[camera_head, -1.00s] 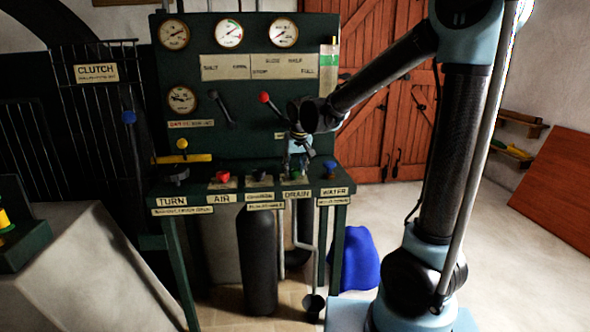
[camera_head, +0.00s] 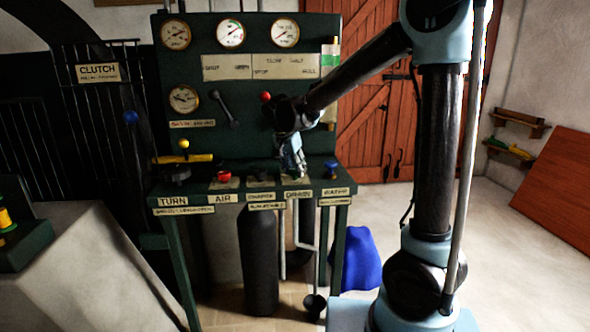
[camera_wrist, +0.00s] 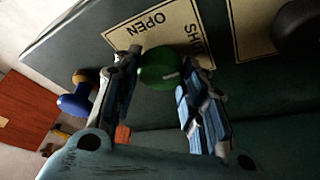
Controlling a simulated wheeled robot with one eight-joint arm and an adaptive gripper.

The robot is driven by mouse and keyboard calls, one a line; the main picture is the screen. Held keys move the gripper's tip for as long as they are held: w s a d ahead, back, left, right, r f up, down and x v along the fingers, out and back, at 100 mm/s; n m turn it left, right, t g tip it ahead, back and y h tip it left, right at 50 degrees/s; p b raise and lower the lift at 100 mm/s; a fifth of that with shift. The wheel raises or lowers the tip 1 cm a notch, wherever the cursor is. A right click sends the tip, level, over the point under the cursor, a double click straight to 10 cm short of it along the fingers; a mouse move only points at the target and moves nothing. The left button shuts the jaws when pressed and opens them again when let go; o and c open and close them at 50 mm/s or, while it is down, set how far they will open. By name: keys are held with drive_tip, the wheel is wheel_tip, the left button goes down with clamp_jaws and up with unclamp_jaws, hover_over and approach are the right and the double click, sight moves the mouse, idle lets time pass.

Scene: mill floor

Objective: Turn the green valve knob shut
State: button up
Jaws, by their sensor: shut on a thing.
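The green valve knob (camera_wrist: 160,68) shows in the wrist view between my fingers, a round knob with a pale line on its face. My gripper (camera_wrist: 158,82) is shut on it, one finger on each side. A plate reading OPEN and SHUT (camera_wrist: 150,30) lies beside the knob. In the head view my gripper (camera_head: 294,172) points down onto the panel shelf above the DRAIN label (camera_head: 298,194). The knob is hidden there behind the fingers.
A blue knob (camera_head: 331,168) stands just right of my gripper, above the WATER label, and also shows in the wrist view (camera_wrist: 75,103). A red knob (camera_head: 223,176) is to the left above AIR. A red-tipped lever (camera_head: 266,97) rises behind my wrist.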

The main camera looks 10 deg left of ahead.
drive_tip(key=shift+w+m, duration=0.1)
drive_tip(key=shift+m, duration=0.5)
drive_tip(key=o, duration=1)
drive_tip(key=shift+o, duration=0.2)
drive_tip(key=v, duration=1.2)
drive_tip(key=shift+a, duration=0.25)
drive_tip(key=shift+w, duration=0.1)
